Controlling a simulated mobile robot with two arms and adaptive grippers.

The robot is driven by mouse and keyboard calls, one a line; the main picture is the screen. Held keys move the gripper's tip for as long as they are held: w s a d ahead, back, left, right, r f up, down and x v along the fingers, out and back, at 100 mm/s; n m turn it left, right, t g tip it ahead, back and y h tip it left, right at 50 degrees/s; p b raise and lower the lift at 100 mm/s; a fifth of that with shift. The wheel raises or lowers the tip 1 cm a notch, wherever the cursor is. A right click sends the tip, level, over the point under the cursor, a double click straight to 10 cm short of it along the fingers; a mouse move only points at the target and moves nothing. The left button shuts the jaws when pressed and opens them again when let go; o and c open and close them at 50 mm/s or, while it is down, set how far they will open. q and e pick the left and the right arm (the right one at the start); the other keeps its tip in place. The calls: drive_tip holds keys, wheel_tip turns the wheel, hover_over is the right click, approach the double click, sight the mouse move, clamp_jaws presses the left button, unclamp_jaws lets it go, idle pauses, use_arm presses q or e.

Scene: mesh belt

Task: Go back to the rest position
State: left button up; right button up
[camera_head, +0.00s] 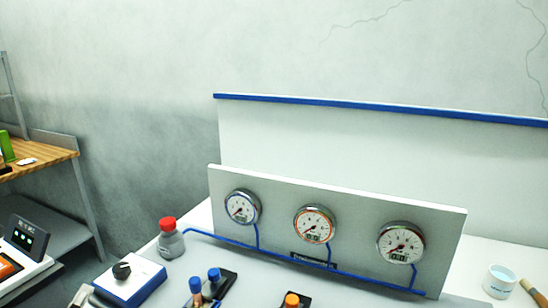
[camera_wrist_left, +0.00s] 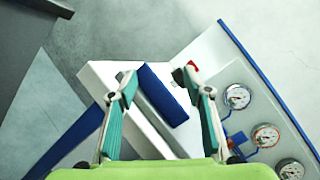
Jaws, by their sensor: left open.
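My left gripper (camera_wrist_left: 160,78) shows in the left wrist view, with its two teal fingers spread apart and nothing between them. It is above the bench, with a blue-and-white box (camera_wrist_left: 168,95) seen beyond the gap between the fingers. The gripper cannot be made out in the head view. My right gripper is in neither view.
A panel (camera_head: 280,190) with three round gauges stands on the bench. A red-capped bottle (camera_head: 171,240), a blue-and-white knob box (camera_head: 130,279) and blue-capped vials (camera_head: 214,276) stand in front and left. A wooden-topped table (camera_head: 50,158) is at far left.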

use_arm(q)
drive_tip(key=s+d+f+n+g+y, duration=0.2)
drive_tip(key=s+d+f+n+g, duration=0.15)
drive_tip(key=f+n, duration=0.4)
drive_tip(key=s+d+f+n+g+y, duration=0.1)
drive_tip(key=s+d+f+n+g, duration=0.2)
drive_tip(key=s+f+n+g, duration=0.35)
drive_tip(key=s+d+f+n+g+h, duration=0.2)
drive_tip(key=s+d+f+n+g, duration=0.15)
drive_tip(key=s+d, duration=0.4)
drive_tip(key=s+d+f+n+g+h, duration=0.25)
drive_tip(key=s+d+f+n, duration=0.3)
drive_tip(key=d, duration=0.35)
wheel_tip(320, 180, down, 24)
drive_tip(key=s, duration=0.2)
drive_tip(key=s+a+f+g, duration=0.2)
drive_tip(key=s+a+f, duration=0.1)
drive_tip(key=s+f, duration=1.3)
drive_tip(key=shift+s+f+m, duration=0.2)
drive_tip(key=shift+s+m, duration=0.1)
drive_tip(key=shift+s, duration=0.45)
drive_tip(key=shift+a, duration=0.1)
